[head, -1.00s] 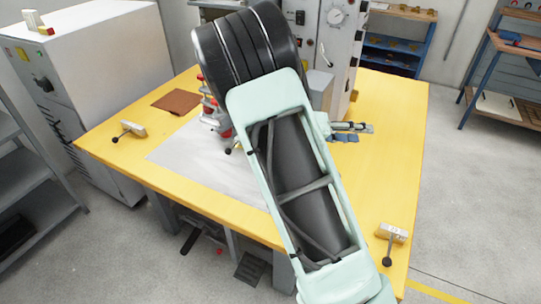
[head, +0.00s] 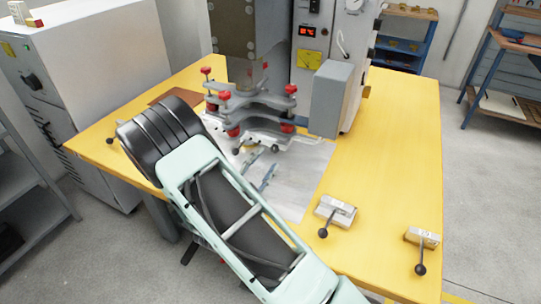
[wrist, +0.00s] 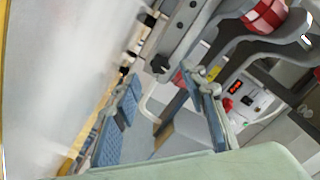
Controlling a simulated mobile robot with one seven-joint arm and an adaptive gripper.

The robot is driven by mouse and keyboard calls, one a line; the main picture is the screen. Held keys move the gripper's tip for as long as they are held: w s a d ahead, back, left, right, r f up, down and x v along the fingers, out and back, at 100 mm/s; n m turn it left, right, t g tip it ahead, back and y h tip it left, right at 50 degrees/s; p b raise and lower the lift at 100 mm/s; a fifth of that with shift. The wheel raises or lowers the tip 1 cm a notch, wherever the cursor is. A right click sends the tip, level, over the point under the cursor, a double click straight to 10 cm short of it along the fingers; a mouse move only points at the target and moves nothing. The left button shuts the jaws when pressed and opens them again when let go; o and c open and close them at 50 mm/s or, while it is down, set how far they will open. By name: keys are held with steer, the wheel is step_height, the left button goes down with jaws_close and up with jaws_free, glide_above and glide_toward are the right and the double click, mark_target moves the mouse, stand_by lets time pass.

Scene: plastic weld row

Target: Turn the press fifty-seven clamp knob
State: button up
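The press (head: 235,35) stands at the back of the yellow table. Its grey clamp fixture (head: 250,103) carries several red knobs, one at the upper left (head: 206,72) and one at the right (head: 290,90). A large red knob (wrist: 265,14) and a small black star knob (wrist: 160,63) show on the fixture in the wrist view. I cannot read which knob is fifty-seven. My gripper (head: 260,165) is in front of and below the fixture, open and empty. Its two blue-padded fingers are apart in the wrist view (wrist: 162,82), near the black knob, with no contact visible.
A grey box (head: 330,98) juts out right of the fixture. A brown sheet lies behind my arm.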

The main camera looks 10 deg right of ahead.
mark_target(274, 150)
steer(key=shift+x, duration=2.2)
steer(key=shift+c, duration=0.3)
jaws_close()
